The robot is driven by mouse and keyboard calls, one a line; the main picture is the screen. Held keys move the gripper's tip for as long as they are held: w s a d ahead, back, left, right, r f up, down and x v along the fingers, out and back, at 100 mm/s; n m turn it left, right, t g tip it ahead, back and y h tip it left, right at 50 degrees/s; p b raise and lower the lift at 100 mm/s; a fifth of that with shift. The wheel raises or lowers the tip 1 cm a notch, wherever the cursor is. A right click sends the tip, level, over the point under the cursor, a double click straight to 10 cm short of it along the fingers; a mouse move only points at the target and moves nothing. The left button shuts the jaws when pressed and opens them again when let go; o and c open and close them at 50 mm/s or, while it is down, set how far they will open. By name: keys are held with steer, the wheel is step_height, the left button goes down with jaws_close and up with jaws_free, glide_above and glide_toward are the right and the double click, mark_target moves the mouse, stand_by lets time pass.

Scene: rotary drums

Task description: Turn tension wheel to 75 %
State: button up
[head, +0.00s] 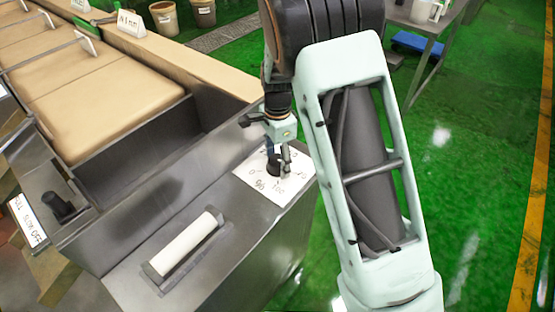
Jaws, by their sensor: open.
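The tension wheel (273,167) is a small black knob on a white dial card (259,195). The card lies on the grey metal housing and bears a % sign, a 0 and a 100; its other marks are partly hidden by my gripper. My gripper (279,161) is over the dial with its fingers pointing down at the knob. It is open, and one finger is beside the knob on the right. I cannot tell whether the fingers touch the knob. The knob's pointer and exact setting are too small to read.
A white roller handle (183,245) sits on the housing in front of the dial. A black lever knob (62,207) with a FULL SLOW OFF label (28,220) is at the left. Tan panels (105,100) fill the upper left. Green floor (455,185) is open at the right.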

mark_target(278, 160)
step_height(278, 160, up, 12)
stand_by(0.6)
steer(key=shift+d, duration=0.1)
